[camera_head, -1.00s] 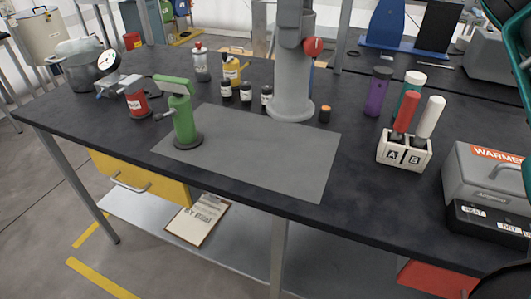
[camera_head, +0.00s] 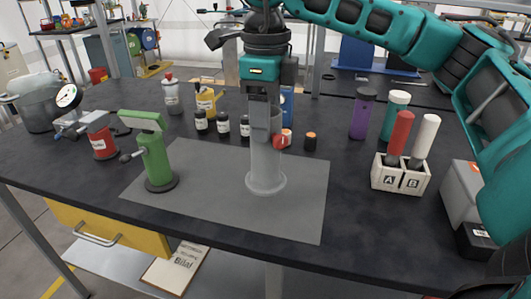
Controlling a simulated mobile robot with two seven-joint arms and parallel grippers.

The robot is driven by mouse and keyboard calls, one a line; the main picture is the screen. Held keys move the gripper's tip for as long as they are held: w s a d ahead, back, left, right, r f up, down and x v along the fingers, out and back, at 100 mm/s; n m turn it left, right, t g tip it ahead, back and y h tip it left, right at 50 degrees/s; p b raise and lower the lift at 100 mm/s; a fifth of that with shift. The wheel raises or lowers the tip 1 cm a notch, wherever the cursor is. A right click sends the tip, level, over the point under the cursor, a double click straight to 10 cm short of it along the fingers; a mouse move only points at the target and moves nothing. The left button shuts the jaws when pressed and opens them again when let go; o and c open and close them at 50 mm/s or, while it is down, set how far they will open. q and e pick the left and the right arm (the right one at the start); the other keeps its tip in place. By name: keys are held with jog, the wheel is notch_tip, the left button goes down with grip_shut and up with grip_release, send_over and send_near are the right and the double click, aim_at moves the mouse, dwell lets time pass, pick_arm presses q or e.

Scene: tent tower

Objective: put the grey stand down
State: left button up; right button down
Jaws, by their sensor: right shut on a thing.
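The grey stand (camera_head: 265,165) is an upright column with a round base and a red knob (camera_head: 280,141) on its side. Its base is over the right part of the grey mat (camera_head: 220,215) and looks to be on it or just above; I cannot tell which. My right gripper (camera_head: 262,98) comes from above and is shut on the top of the stand, hiding its upper end. My left gripper is out of view.
A green press (camera_head: 155,158) stands on the mat's left part. A white A/B rack (camera_head: 400,177) is at right. The mat's front strip is clear.

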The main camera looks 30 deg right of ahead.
aim_at(265, 149)
notch_tip(265, 149, down, 2)
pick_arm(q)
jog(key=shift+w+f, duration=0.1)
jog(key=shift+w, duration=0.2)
pick_arm(e)
jog(key=shift+f, duration=2.15)
pick_arm(q)
jog(key=shift+b, duration=0.3)
pick_arm(e)
jog(key=shift+f, duration=0.1)
jog(key=shift+f, duration=0.15)
jog(key=shift+c, duration=1.8)
grip_release()
